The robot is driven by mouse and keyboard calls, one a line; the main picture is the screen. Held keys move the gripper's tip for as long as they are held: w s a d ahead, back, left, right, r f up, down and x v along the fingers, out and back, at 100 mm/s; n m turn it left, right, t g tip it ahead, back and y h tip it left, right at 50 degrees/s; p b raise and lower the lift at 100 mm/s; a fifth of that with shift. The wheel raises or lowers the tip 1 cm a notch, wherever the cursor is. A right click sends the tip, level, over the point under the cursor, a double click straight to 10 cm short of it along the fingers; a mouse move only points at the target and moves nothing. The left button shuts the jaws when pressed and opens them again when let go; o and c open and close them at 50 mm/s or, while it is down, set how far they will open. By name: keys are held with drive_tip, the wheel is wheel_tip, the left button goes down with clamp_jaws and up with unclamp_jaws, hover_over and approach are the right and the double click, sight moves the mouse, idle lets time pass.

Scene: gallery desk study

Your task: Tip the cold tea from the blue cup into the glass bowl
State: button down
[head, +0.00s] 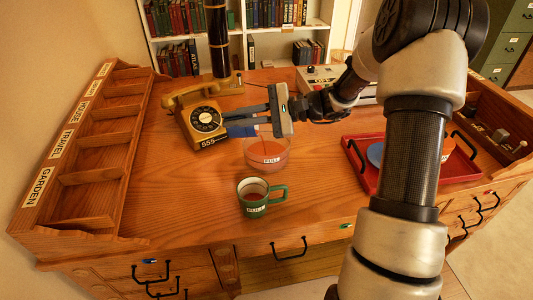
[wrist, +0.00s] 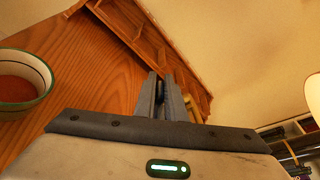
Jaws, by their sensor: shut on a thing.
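My gripper (head: 232,117) reaches in from the right, above the middle of the desk, and is shut on the blue cup (head: 242,131). Only a blue patch of the cup shows under the fingers; it seems tilted. The glass bowl (head: 267,155) stands just below and to the right of it, holding reddish-brown liquid and bearing a label that seems to read FULL. A thin reddish streak shows between cup and bowl. In the wrist view the fingers (wrist: 165,95) are close together, and I cannot make out the blue cup.
A telephone (head: 203,117) is left of the gripper. A red tray (head: 372,183) lies right. The desk's left middle is clear.

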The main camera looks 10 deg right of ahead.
drive_tip(key=shift+d+r, duration=0.1)
drive_tip(key=shift+d, duration=0.05)
drive_tip(key=shift+d+y, duration=0.15)
drive_tip(key=shift+y, duration=0.15)
drive_tip(key=shift+s+d+r, duration=0.1)
drive_tip(key=shift+d+b, duration=0.1)
drive_tip(key=shift+b, duration=0.2)
idle(0.6)
drive_tip(key=shift+a+r+p, duration=0.25)
drive_tip(key=shift+a+p, duration=0.15)
drive_tip(key=shift+p, duration=0.25)
drive_tip(key=h, duration=0.1)
drive_tip(key=a+f+p, duration=0.1)
drive_tip(key=a+h+p, duration=0.1)
drive_tip(key=shift+w+f+g+h, duration=0.15)
drive_tip(key=shift+w+g+h, duration=0.1)
drive_tip(key=shift+g+h, duration=0.05)
drive_tip(key=shift+w+f, duration=0.1)
drive_tip(key=shift+f, duration=0.4)
